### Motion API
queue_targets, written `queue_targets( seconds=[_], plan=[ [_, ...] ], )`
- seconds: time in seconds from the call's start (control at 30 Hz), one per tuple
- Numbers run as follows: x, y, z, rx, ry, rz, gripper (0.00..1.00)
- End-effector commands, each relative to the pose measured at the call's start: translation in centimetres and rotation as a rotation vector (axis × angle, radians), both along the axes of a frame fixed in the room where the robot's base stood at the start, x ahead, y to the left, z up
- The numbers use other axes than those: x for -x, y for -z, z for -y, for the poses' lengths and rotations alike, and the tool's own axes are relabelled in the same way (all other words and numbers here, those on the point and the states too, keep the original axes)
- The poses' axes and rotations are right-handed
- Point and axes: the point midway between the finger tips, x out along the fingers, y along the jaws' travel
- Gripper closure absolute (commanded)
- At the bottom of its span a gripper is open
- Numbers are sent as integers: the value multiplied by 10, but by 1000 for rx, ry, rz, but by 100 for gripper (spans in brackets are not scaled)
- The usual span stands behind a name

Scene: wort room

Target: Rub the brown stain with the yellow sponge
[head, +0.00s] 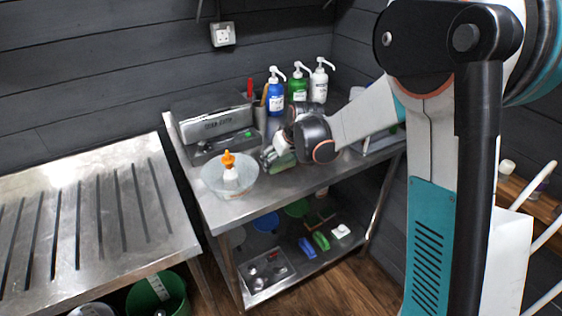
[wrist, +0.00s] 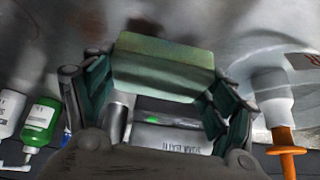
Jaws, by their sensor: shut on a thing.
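My gripper (wrist: 160,84) is shut on a block-shaped sponge (wrist: 163,62), which looks dull green-yellow in the wrist view. The sponge lies across between the two fingers. In the head view my gripper (head: 272,159) is low over the steel table (head: 228,207), just right of the glass bowl. Whether the sponge touches the tabletop I cannot tell.
A glass bowl (head: 209,183) with an orange-topped white bottle (head: 230,174) stands close left of my gripper. Blue (head: 275,96), green (head: 298,88) and white (head: 319,82) pump bottles stand behind it. A grey labelled case (head: 215,123) is at the back left. The front table strip is clear.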

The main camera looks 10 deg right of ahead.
Motion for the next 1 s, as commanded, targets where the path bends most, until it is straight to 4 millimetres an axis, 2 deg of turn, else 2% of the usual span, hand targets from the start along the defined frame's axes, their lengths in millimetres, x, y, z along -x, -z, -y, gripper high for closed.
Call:
queue_targets(
  seconds=[0.03,0.5,1.0],
  plan=[
    [-1,-8,-1,0,-1,0,52],
    [-6,-48,-6,1,0,1,52],
    [-6,-51,-7,0,1,1,52]
  ],
)
